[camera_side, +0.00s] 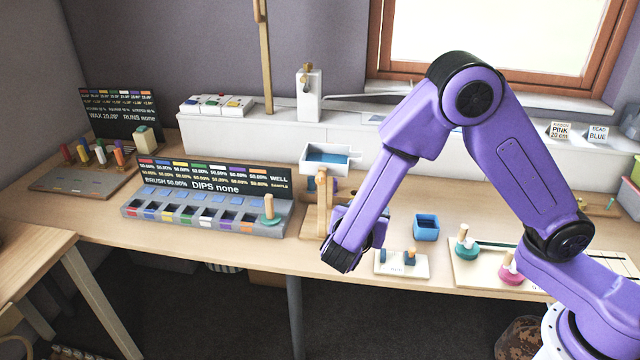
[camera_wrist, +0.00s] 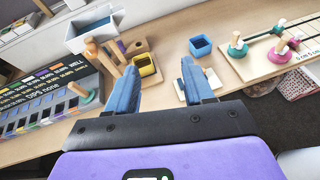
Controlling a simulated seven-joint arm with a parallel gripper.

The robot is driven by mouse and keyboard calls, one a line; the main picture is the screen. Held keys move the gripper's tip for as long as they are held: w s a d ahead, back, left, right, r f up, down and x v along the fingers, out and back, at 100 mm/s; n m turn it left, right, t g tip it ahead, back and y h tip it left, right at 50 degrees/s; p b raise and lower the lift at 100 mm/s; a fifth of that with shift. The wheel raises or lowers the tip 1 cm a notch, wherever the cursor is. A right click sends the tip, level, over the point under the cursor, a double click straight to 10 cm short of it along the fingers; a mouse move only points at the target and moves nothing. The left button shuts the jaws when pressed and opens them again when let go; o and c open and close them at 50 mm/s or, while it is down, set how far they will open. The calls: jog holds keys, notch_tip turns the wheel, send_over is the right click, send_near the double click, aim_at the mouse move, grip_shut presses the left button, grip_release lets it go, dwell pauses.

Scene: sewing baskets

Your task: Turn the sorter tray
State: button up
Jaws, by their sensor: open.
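A white tray with a blue floor (camera_side: 325,158), which looks like the sorter tray, is raised above the bench behind a wooden post (camera_side: 322,200). In the wrist view the tray (camera_wrist: 93,30) is at the upper left, with the wooden post (camera_wrist: 97,52) in front of it. My gripper (camera_wrist: 158,68) is open and empty, pointing at the bench beyond its blue fingers. It is apart from the tray, which lies ahead and to the left of the fingers. In the side view its fingers are mostly hidden by my purple wrist.
A yellow bin (camera_wrist: 147,68) shows between my fingers, near a brown block (camera_wrist: 137,47). A blue bin (camera_side: 426,227) and a white plate with blue pegs (camera_side: 401,264) stand to the right. A grey dip rack (camera_side: 200,222) lies left, and a peg board (camera_side: 470,275) farther right.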

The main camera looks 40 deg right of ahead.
jog(key=w+a+f+n+t, duration=0.6)
jog(key=a+n+t, duration=0.1)
jog(key=a+n, duration=0.1)
send_near(320, 181)
jog(key=shift+y, duration=0.4)
jog(key=x, duration=0.9)
jog(key=shift+s+d+r, duration=0.1)
jog(key=shift+d+r, duration=0.1)
grip_shut()
